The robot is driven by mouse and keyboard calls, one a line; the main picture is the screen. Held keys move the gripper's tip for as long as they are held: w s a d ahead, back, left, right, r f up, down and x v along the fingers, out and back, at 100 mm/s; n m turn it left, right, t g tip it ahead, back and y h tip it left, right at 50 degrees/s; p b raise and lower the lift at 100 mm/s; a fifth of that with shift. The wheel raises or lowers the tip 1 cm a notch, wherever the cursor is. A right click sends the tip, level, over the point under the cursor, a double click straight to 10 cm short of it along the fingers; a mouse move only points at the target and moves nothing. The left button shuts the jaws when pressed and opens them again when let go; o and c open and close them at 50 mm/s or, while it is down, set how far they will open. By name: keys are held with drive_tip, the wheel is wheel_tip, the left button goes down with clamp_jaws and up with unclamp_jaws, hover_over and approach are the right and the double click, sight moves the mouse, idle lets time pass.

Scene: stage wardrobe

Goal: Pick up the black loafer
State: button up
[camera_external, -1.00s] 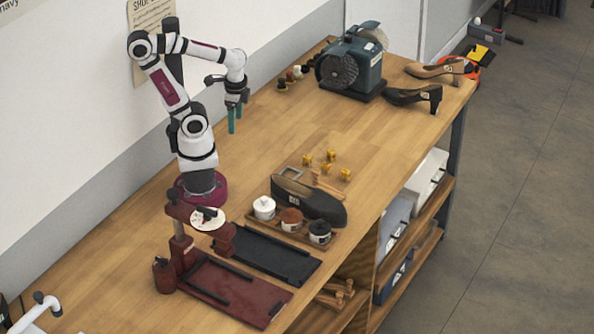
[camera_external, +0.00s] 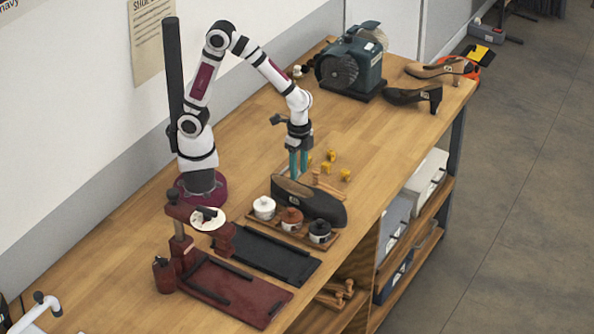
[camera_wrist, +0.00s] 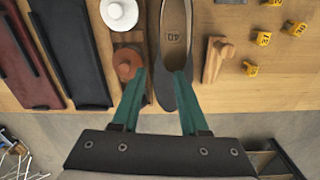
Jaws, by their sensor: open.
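The black loafer (camera_external: 325,208) rests on the bench with its opening up. In the external view its toe points to the lower right. In the wrist view the loafer (camera_wrist: 165,92) lies toe down in the picture, showing a tan insole marked 40. My gripper (camera_external: 298,172) points down with its teal fingers apart, over or just behind the shoe's opening. In the wrist view the left fingertip of my gripper (camera_wrist: 160,76) is beside the shoe's left edge and the right one overlaps the shoe. Nothing is held. I cannot tell the exact height.
A wooden tray with white (camera_external: 264,207), brown (camera_external: 291,218) and black (camera_external: 319,231) jars sits close to the loafer. A black tray (camera_external: 265,255) is nearby. The bench's front edge is close.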

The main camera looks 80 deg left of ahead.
sight(296, 198)
drive_tip(key=f, duration=1.1)
drive_tip(key=shift+s+f, duration=0.2)
drive_tip(key=shift+s, duration=0.15)
drive_tip(key=shift+c, duration=0.3)
clamp_jaws()
idle(0.4)
